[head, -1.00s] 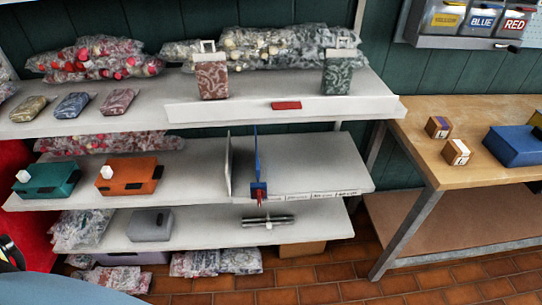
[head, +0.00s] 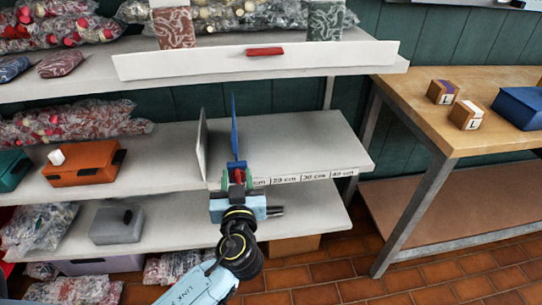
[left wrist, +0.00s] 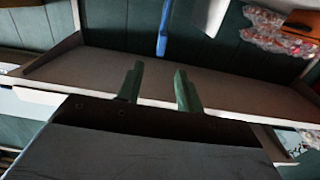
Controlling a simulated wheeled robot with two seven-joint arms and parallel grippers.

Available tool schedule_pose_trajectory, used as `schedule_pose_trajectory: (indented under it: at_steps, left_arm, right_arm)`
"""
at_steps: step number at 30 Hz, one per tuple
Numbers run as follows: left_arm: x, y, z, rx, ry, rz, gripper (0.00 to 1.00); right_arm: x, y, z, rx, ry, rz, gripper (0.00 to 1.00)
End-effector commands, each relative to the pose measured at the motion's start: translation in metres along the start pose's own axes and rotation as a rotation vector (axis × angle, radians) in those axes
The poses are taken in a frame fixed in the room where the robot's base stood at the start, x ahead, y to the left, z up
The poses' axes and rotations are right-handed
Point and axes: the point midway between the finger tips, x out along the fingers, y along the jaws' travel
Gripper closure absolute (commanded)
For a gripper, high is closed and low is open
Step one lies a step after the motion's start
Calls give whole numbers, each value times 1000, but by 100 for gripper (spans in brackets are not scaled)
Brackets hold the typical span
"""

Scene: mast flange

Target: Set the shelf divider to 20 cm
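The blue shelf divider (head: 234,128) stands upright on the middle shelf (head: 290,140), with a red tab (head: 239,174) at its front edge. It stands left of the 20 cm mark (head: 284,181) on the shelf's front edge, by a label partly hidden by my gripper. My left gripper (head: 237,177) is at the shelf front, its green fingers open on either side of the red tab in the head view. In the left wrist view the gripper (left wrist: 157,72) is open, with the blue divider (left wrist: 164,28) beyond the fingertips. I cannot tell whether it touches the tab. My right gripper is not in view.
A white panel (head: 202,143) stands just left of the divider. The shelf right of the divider is clear. An orange box (head: 84,163) and bags (head: 75,125) lie farther left. The upper shelf (head: 80,84) overhangs; a wooden table (head: 440,100) stands right.

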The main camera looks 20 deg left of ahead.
Motion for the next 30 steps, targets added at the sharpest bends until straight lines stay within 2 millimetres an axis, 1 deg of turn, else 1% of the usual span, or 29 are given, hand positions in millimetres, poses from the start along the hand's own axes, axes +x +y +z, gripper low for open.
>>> schedule_pose_trajectory:
  at_steps: [2, 5, 8, 15, 18, 21, 25, 30]
  left_arm:
    - [2, -2, -9, -25, 27, -9, 64]
    - [11, -2, -13, -30, 36, -12, 64]
    - [27, -3, -14, -28, 36, -13, 64]
    - [79, -4, -14, -26, 34, -13, 64]
    - [99, -3, -14, -25, 33, -12, 64]
    - [114, -4, -14, -26, 32, -12, 64]
    - [126, -4, -14, -27, 29, -11, 64]
    - [132, -4, -14, -27, 29, -11, 64]
  right_arm:
    - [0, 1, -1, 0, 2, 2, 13]
    - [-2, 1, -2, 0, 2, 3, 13]
    - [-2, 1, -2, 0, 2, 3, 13]
    - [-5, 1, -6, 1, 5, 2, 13]
    - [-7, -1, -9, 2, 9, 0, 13]
    - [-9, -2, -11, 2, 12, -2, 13]
    - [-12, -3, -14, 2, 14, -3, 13]
    - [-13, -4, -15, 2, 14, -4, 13]
